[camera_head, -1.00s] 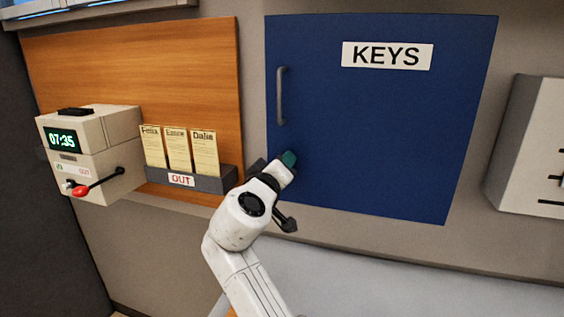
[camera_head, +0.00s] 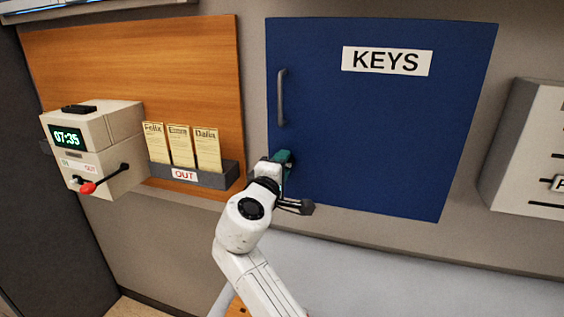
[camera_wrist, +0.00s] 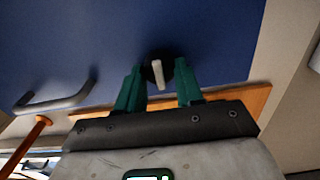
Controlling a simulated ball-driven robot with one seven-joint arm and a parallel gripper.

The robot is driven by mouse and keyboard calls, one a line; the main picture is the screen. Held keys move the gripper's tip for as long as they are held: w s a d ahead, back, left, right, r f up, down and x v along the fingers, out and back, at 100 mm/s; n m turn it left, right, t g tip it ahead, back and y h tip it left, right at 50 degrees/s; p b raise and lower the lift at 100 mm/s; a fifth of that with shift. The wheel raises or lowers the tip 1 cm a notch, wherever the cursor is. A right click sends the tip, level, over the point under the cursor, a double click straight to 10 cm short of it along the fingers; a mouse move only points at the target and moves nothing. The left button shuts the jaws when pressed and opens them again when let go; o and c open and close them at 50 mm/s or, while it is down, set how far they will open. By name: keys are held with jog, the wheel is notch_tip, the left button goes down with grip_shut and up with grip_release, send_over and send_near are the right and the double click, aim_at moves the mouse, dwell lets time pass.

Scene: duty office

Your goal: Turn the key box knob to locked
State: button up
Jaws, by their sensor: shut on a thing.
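The blue key box door (camera_head: 375,120) carries a KEYS sign (camera_head: 387,61) and a grey pull handle (camera_head: 282,97). The handle also shows at lower left in the wrist view (camera_wrist: 58,103). The key box knob (camera_wrist: 158,72) is a dark round disc with a pale bar, seen in the wrist view between the teal fingers. The bar points nearly straight up and down in that picture, slightly tilted. My gripper (camera_wrist: 158,84) is shut on the knob. In the head view my gripper (camera_head: 283,160) is at the door's lower left, and my arm hides the knob.
Left of the door are a wooden board (camera_head: 140,90), a card rack (camera_head: 190,175) marked OUT with three cards, and a clock machine (camera_head: 95,150) with a red-tipped lever. A pale slotted box (camera_head: 530,150) is on the right wall.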

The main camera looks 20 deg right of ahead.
jog(key=shift+f, duration=0.1)
dwell(0.5)
jog(key=o, duration=1)
jog(key=shift+o, duration=0.2)
jog(key=b+v, duration=0.2)
jog(key=v, duration=0.9)
jog(key=shift+w, duration=0.15)
